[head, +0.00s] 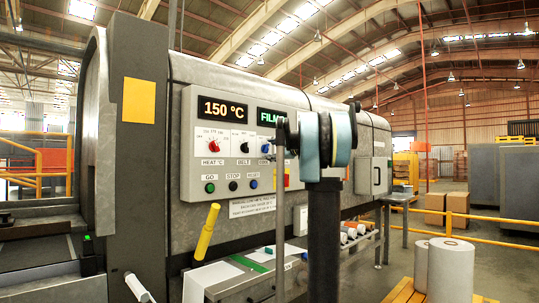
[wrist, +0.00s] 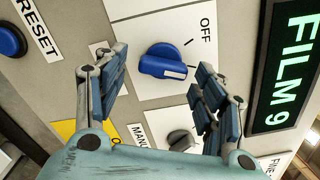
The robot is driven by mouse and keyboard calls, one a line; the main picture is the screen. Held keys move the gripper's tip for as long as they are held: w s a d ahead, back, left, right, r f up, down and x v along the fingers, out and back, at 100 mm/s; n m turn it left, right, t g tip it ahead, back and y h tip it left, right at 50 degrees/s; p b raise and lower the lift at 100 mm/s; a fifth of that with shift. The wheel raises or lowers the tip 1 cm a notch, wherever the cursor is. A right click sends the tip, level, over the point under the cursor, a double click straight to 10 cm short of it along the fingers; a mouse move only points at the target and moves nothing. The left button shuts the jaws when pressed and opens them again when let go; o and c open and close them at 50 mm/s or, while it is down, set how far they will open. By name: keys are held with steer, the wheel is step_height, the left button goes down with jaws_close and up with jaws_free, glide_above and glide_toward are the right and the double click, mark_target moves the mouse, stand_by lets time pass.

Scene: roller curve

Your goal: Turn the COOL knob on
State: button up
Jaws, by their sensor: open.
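The blue COOL knob (wrist: 160,62) sits on a white plate in the wrist view, with the word OFF (wrist: 208,29) printed above and right of it. The knob's ridge with its white mark points right and slightly down, below the OFF word. My gripper (wrist: 160,78) is open, its two jointed fingers to the left and right of the knob, with nothing held. I cannot tell whether the fingers touch the knob. In the head view my gripper (head: 283,133) is close in front of the control panel (head: 220,172), and the blue knob (head: 266,148) shows just left of it.
A blue RESET button (wrist: 10,40) is left in the wrist view and a grey knob (wrist: 181,140) lies below. The green FILM display (wrist: 288,70) is at right. In the head view, the red HEAT knob (head: 213,146) and a yellow handle (head: 207,232) are left of my arm.

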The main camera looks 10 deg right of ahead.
steer(key=v, duration=1.1)
steer(key=shift+d, duration=0.15)
steer(key=shift+s, duration=0.15)
steer(key=s+a+f+n+g+h, duration=0.2)
steer(key=s+a+f+n+g, duration=0.4)
steer(key=s+f, duration=0.7)
steer(key=s+a+f+n+g+h, duration=0.1)
steer(key=s+a+f+n+g, duration=0.15)
steer(key=s+a+f, duration=1.05)
steer(key=s+d+f+n+g+h, duration=0.1)
steer(key=s+d+f+n+h, duration=0.1)
steer(key=s+d+f, duration=0.2)
steer(key=s+d+f+n+g+h, duration=0.1)
steer(key=s+d+f+n+h, duration=0.2)
steer(key=s+f, duration=0.7)
steer(key=s+d+f+n+g+h, duration=0.2)
steer(key=s+d+f, duration=0.2)
steer(key=f, duration=1.2)
steer(key=s, duration=0.3)
steer(key=shift+s+d+n+h, duration=0.3)
steer(key=shift+s+d+n, duration=0.05)
steer(key=shift+d, duration=0.05)
steer(key=shift+f, duration=0.1)
